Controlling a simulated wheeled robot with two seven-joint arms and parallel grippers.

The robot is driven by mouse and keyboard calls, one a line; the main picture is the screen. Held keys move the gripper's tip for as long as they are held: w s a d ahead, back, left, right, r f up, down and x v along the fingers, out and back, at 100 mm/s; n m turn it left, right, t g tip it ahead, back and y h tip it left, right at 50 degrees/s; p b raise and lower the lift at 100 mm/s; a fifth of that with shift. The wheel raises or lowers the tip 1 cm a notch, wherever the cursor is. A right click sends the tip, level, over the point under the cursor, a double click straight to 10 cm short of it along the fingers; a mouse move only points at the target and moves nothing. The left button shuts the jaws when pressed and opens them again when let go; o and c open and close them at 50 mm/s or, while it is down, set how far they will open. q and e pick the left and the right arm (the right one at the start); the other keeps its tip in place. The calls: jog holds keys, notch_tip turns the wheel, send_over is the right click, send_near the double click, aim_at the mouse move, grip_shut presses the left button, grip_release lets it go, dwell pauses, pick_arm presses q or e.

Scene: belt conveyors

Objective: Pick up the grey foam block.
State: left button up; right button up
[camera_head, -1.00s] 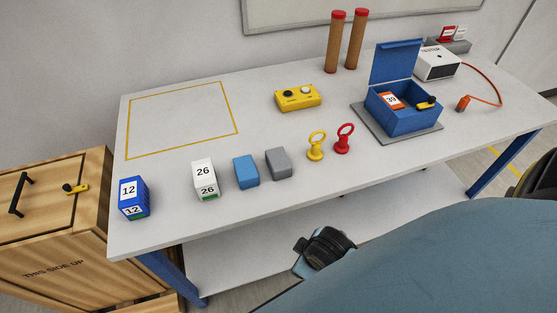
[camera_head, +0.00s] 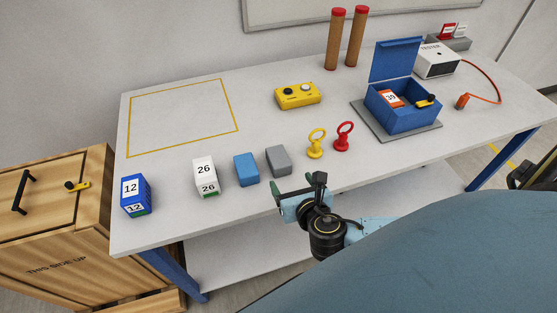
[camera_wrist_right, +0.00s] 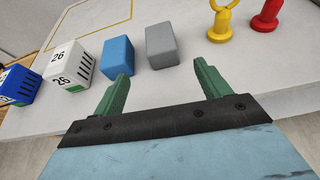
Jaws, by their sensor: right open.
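The grey foam block (camera_head: 278,160) stands near the front edge of the white table, just right of a blue block (camera_head: 246,170). In the right wrist view the grey block (camera_wrist_right: 162,46) is ahead of my right gripper (camera_wrist_right: 160,85), between the lines of its two green fingers and beyond their tips. My right gripper (camera_head: 298,189) is open and empty, at the table's front edge, apart from the block and nearer to me. My left gripper is not in view.
A white block marked 26 (camera_head: 205,177) and a blue block marked 12 (camera_head: 136,195) stand further left. Yellow (camera_head: 316,144) and red (camera_head: 343,136) ring-topped pieces stand to the right. A blue open box (camera_head: 402,118) is behind them. The yellow-outlined area is empty.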

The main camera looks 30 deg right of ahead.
aim_at(282, 168)
jog(key=shift+n, duration=0.3)
jog(key=b+x, duration=0.1)
jog(key=x, duration=0.7)
jog(key=shift+b+x, duration=0.4)
jog(key=shift+x, duration=2.35)
jog(key=shift+s+d, duration=0.1)
jog(key=shift+d, duration=0.05)
jog(key=shift+r, duration=0.1)
jog(key=c, duration=1)
